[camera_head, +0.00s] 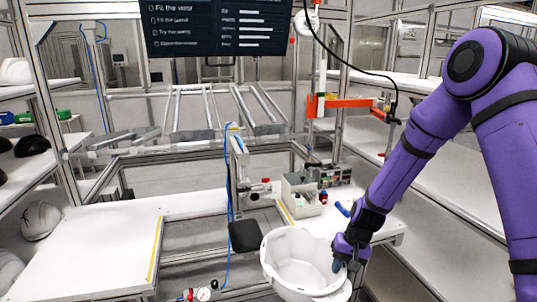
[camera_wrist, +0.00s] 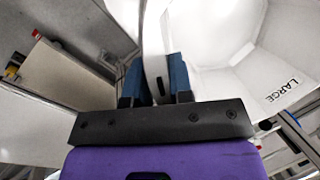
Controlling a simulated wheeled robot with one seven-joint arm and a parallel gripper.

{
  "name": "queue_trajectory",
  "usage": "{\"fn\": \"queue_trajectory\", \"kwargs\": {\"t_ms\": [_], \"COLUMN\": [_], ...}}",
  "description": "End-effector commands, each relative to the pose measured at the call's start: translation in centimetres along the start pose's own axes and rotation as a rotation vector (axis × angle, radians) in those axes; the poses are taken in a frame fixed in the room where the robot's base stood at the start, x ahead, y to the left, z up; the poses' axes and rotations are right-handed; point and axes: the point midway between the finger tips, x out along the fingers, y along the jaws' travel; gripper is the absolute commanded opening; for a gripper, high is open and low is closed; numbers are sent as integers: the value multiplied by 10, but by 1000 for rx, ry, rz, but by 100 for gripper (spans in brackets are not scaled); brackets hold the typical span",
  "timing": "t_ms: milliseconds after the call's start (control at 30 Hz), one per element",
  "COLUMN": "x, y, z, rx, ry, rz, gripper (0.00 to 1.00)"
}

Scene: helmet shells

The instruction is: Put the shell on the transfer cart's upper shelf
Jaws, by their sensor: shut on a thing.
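The shell (camera_head: 300,262) is a white, hollow bowl shape, open side up, in the lower middle of the head view. My gripper (camera_head: 344,260) is shut on the right part of its rim. In the wrist view my blue fingers (camera_wrist: 160,82) pinch the white wall, and the shell's inner surface (camera_wrist: 225,60) bears the word LARGE. The shell hangs in front of the workbench's front edge. I cannot tell which surface, if any, is the transfer cart's upper shelf.
A white workbench top (camera_head: 100,245) lies at the left and a grey parts box (camera_head: 303,195) stands behind the shell. A black pad (camera_head: 244,236) is close to the shell's left. White shelves (camera_head: 450,155) stand at the right. Other white helmets (camera_head: 40,220) sit at the far left.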

Motion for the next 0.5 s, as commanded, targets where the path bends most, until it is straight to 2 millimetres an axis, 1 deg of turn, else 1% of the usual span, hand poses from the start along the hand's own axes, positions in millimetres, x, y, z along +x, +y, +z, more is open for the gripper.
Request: {"fn": "queue_trajectory", "kwargs": {"t_ms": [33,100,200,333,500], "x": [-1,-2,-3,-5,-5], "y": [19,41,67,87,94], "z": [-16,-30,-46,-56,-59], "rx": [-14,-43,-75,-101,-111], "ry": [-4,-13,-23,-31,-36], "rz": [3,9,16,22,23], "gripper": [0,0,0,0,0]}}
